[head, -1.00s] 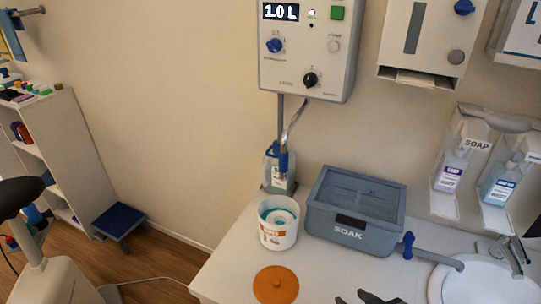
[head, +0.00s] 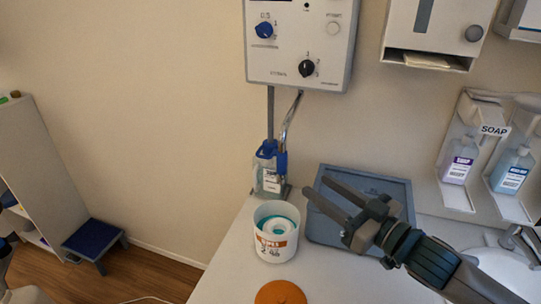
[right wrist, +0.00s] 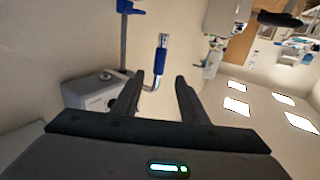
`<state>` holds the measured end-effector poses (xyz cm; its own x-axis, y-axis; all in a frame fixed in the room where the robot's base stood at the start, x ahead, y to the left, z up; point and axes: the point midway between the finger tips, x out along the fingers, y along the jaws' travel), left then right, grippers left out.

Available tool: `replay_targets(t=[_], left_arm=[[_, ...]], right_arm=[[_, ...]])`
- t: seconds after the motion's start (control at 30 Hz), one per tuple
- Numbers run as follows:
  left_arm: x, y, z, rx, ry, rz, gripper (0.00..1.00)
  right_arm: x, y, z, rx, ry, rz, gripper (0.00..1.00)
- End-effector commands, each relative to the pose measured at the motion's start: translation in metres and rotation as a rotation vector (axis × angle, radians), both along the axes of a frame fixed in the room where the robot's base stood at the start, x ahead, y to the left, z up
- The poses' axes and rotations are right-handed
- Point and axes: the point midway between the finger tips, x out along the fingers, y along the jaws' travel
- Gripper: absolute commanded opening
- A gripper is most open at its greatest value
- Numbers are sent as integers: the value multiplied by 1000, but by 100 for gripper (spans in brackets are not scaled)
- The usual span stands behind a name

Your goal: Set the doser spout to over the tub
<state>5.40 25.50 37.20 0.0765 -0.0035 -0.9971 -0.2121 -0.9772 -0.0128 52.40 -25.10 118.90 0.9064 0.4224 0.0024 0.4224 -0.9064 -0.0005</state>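The doser (head: 297,45) is a pale wall box with a blue knob and a black knob. Its spout (head: 282,162) is a thin bent metal tube with a blue sleeve, hanging in front of a blue-capped jug (head: 268,178). The grey tub (head: 402,187), labelled SOAK earlier, stands right of it, partly hidden by my right arm. My right gripper (head: 314,185) is open and empty, fingers pointing left toward the spout, a gap short of it. In the right wrist view the blue spout sleeve (right wrist: 160,60) shows ahead, between the fingertips' directions. My left gripper is out of view.
A white round container (head: 276,247) with a teal inside stands left of the grey tub. An orange disc (head: 280,292) lies at the counter's front. Soap bottles (head: 460,160) hang at right, near a sink (head: 500,270). A paper dispenser (head: 432,30) is above.

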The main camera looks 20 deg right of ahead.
Motion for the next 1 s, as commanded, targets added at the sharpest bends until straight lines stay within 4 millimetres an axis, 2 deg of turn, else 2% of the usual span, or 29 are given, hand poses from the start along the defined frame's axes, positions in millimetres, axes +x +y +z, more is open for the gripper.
replay_targets(t=[0.4,0.8,0.87,1.0], left_arm=[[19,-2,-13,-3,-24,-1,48],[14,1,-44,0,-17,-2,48],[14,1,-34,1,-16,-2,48],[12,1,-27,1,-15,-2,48]], right_arm=[[8,3,-3,1,-2,-1,39],[27,12,-4,-2,-3,-1,39],[37,16,3,2,0,-2,39],[56,26,3,0,-1,-1,39]])
